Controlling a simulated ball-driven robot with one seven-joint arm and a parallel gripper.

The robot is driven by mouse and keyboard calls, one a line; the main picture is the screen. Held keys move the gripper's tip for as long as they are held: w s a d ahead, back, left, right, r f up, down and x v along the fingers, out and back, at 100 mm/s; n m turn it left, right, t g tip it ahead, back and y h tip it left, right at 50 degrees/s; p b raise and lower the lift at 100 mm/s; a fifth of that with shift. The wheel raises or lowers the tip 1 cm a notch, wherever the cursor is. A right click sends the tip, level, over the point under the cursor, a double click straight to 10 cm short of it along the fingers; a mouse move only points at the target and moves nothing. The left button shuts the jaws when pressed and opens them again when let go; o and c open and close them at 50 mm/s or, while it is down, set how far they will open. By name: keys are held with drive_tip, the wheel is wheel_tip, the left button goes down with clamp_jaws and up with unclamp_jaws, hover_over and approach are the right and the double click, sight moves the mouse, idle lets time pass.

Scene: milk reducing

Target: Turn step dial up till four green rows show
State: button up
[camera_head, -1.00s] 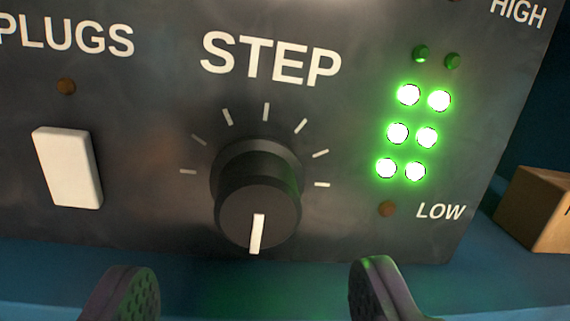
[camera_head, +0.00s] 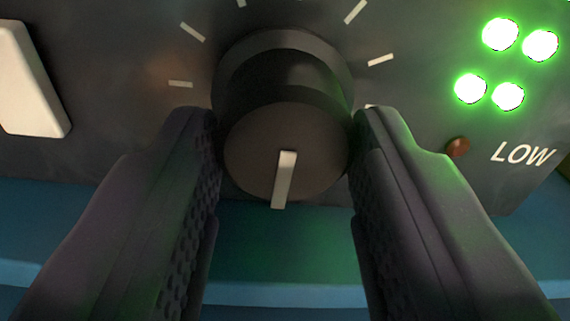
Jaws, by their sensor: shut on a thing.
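The black step dial (camera_head: 287,130) stands out from the panel in the upper middle. The white pointer line on its face points down, leaning slightly left at its lower end. My gripper (camera_head: 286,116) is shut on the dial, with one ridged dark finger against its left side and one against its right. Two rows of green lamps (camera_head: 505,65) glow at the upper right; any lamps above them are cut off by the frame.
The dark panel (camera_head: 110,110) carries white tick marks around the dial. A white switch (camera_head: 25,85) is at the left edge. A small unlit reddish lamp (camera_head: 457,147) sits beside the LOW label. A blue surface (camera_head: 285,255) runs below the panel.

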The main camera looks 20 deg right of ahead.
drive_tip(key=shift+r+m+b, duration=0.1)
drive_tip(key=shift+m+b, duration=0.35)
drive_tip(key=shift+m, duration=2.35)
drive_tip(key=o, duration=1.1)
drive_tip(key=shift+c, duration=0.2)
drive_tip(key=b+v, duration=0.2)
drive_tip(key=v, duration=0.5)
drive_tip(key=shift+s+a+b, duration=0.15)
drive_tip(key=shift+s+b, duration=0.2)
drive_tip(key=shift+b, duration=0.05)
drive_tip(key=shift+r, duration=0.1)
